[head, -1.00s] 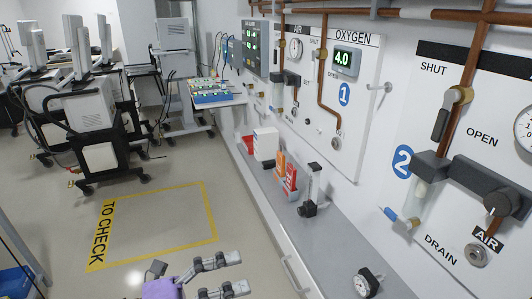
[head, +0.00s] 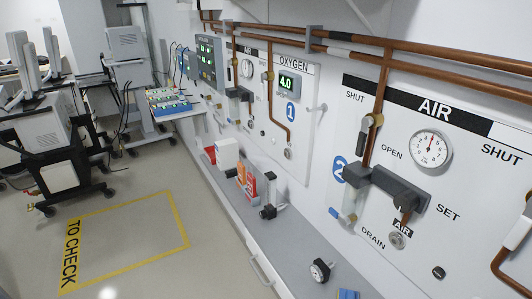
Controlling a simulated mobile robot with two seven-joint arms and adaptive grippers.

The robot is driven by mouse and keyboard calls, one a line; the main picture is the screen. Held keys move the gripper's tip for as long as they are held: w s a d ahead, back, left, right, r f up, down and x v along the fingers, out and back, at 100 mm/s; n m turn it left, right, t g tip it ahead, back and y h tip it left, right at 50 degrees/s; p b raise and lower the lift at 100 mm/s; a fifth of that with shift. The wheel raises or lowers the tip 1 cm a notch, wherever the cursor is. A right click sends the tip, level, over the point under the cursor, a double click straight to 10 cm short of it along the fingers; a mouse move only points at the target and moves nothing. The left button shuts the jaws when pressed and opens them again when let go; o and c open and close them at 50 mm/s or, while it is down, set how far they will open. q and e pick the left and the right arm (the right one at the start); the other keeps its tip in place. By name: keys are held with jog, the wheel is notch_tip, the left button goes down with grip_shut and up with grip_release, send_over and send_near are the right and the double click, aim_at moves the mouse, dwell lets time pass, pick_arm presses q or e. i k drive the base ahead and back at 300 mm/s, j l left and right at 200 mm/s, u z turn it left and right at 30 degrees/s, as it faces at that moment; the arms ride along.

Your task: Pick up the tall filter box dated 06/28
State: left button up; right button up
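Several small boxes stand on the grey ledge (head: 292,237) along the right wall. One is a white box (head: 227,153), one is a narrow orange box (head: 241,174), and one is a red-and-white box (head: 250,188) just in front of the orange one. The dates on them are too small to read, so I cannot tell which is dated 06/28. Neither of my grippers is in view.
A red bin (head: 210,154) sits beside the white box. The floor around the yellow "TO CHECK" outline (head: 183,228) is clear.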

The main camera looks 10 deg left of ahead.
aim_at(226, 151)
jog(key=i+j+z, duration=0.1)
jog(key=j+z, duration=0.15)
jog(key=i+j+z, duration=0.1)
jog(key=j+z, duration=0.45)
jog(key=i+j+z, duration=0.15)
jog(key=j, duration=0.45)
jog(key=j+z, duration=0.15)
jog(key=j, duration=0.4)
